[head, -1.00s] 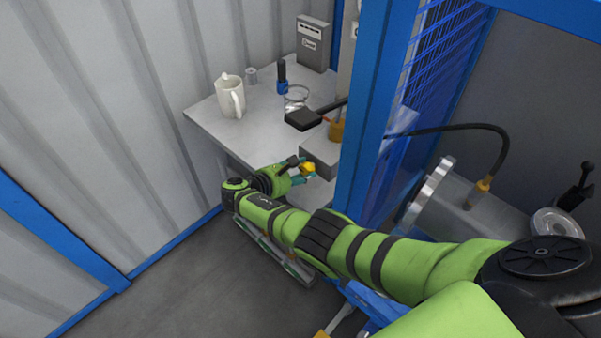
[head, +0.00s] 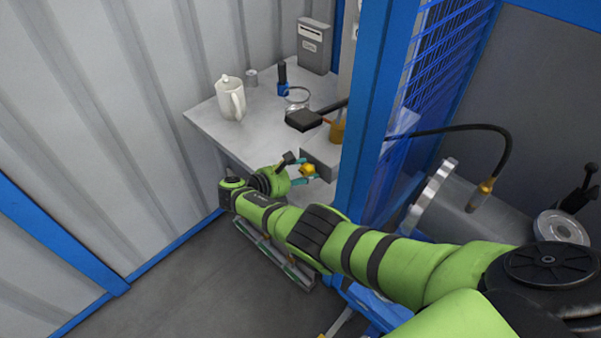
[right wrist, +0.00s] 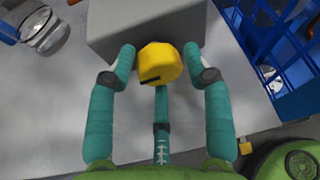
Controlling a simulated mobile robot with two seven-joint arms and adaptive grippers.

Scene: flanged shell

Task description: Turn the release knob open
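The release knob (right wrist: 160,63) is a yellow rounded knob with a dark slot, on the front of a grey box (right wrist: 115,28). In the head view the knob (head: 307,170) shows small at the bench's front edge, beside the box (head: 322,150). My right gripper (right wrist: 164,66) has its teal fingers on both sides of the knob, spread wide. A small gap seems to show on each side, so the fingers look open around it. In the head view my right gripper (head: 302,173) is at the knob. My left gripper is not in view.
The grey bench (head: 215,125) holds a white jug (head: 230,97), a black-and-blue tool (head: 282,80), a glass dish (head: 297,98) and a grey box with a label (head: 314,45). A blue post (head: 372,120) and mesh stand close right of the bench.

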